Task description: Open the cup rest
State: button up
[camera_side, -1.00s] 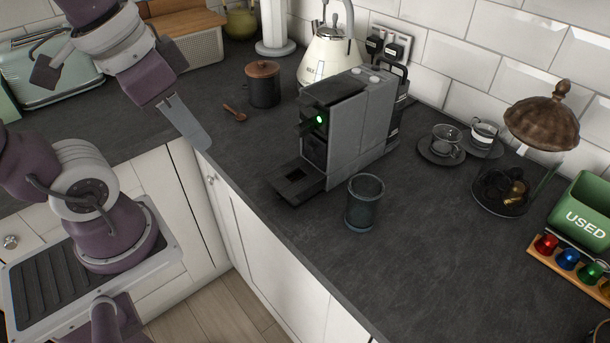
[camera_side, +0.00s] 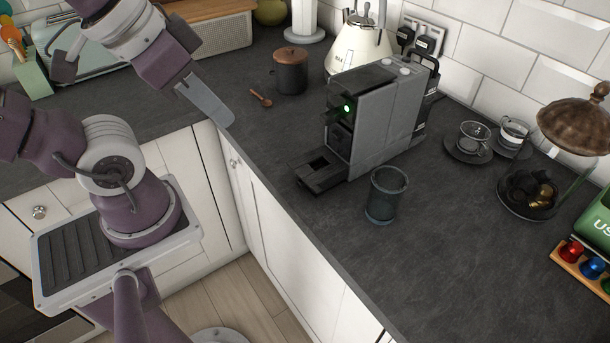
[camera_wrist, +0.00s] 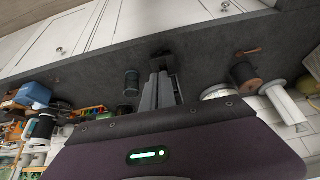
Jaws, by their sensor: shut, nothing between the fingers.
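The grey and black coffee machine (camera_side: 385,115) stands on the worktop in the side view, with a green light on its front. Its cup rest (camera_side: 321,173), a low black tray with a square recess, lies flat and projects from the front foot. My gripper (camera_side: 226,124) is shut and empty. It hangs near the worktop's front edge, left of the machine and clear of the cup rest.
A glass tumbler (camera_side: 386,195) stands close right of the cup rest. A lidded dark canister (camera_side: 290,75) and a wooden spoon (camera_side: 261,98) are behind left. A cream kettle (camera_side: 357,45) stands behind the machine. The worktop (camera_side: 262,130) between gripper and machine is clear.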

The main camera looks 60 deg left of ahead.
jog(key=o, duration=0.7)
jog(key=shift+w+f+m+g, duration=0.25)
jog(key=shift+f+m+g, duration=0.05)
jog(key=shift+m+g, duration=0.5)
jog(key=m+t+y, duration=0.3)
jog(key=m+y, duration=1.4)
jog(key=m, duration=0.4)
send_near(318, 193)
jog(key=shift+w+a+r, duration=0.25)
jog(key=shift+a+r, duration=0.1)
jog(key=shift+a, duration=0.3)
jog(key=shift+a+f, duration=0.1)
jog(key=shift+f, duration=0.1)
jog(key=x, duration=0.6)
jog(key=shift+w+a, duration=0.15)
jog(key=shift+a, duration=0.2)
